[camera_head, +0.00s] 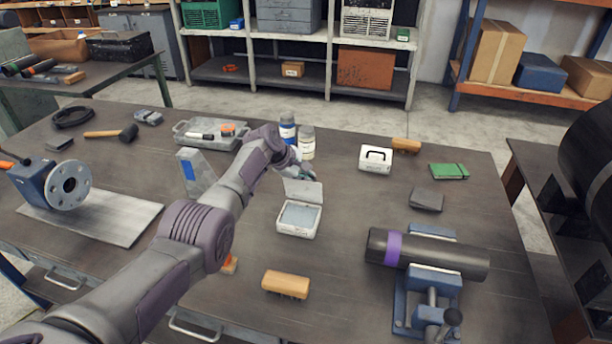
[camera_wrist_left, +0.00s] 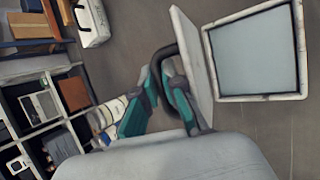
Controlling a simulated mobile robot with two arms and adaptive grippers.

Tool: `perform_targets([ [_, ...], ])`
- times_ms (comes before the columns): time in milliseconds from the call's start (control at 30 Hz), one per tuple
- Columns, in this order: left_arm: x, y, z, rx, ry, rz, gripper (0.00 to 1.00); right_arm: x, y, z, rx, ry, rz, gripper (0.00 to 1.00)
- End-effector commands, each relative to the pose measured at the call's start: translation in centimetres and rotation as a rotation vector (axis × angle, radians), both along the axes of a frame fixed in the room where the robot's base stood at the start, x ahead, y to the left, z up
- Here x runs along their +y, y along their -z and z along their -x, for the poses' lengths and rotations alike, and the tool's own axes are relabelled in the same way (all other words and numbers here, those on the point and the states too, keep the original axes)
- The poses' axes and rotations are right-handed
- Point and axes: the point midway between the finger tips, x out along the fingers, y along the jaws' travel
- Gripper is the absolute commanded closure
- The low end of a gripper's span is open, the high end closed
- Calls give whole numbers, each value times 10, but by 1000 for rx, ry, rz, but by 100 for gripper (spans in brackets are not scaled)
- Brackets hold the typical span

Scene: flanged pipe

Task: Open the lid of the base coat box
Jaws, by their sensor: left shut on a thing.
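A small white box (camera_head: 298,221) with a pale blue-grey inside stands near the middle of the table. Its lid (camera_head: 304,191) stands raised at the back edge, tilted well open. My left gripper (camera_head: 297,172) is behind the lid, shut on the lid's dark handle. The wrist view shows the teal fingers (camera_wrist_left: 164,95) around the handle (camera_wrist_left: 160,56), the lid (camera_wrist_left: 192,60) seen nearly edge-on, and the open box (camera_wrist_left: 254,97) beside it. I cannot read any label on the box. My right gripper is not in view.
A closed white box (camera_head: 375,160) with a dark handle stands to the right. Bottles (camera_head: 307,143) stand behind my gripper. A brush (camera_head: 286,284) lies in front, and a dark pipe (camera_head: 440,256) rests on a blue clamp stand.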

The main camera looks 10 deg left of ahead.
Motion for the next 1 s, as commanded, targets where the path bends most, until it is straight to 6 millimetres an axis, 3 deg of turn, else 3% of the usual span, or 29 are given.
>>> perform_targets([
  [33,-1,-10,-8,-36,-11,8,100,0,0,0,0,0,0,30],
  [467,-1,-11,-8,-36,-10,9,100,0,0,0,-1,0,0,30],
  [500,-1,-11,-8,-36,-10,9,90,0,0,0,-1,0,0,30],
  [567,-1,-11,-8,-36,-10,9,80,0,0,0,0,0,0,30],
  [1000,-1,-2,-4,-21,-11,4,80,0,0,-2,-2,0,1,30],
])
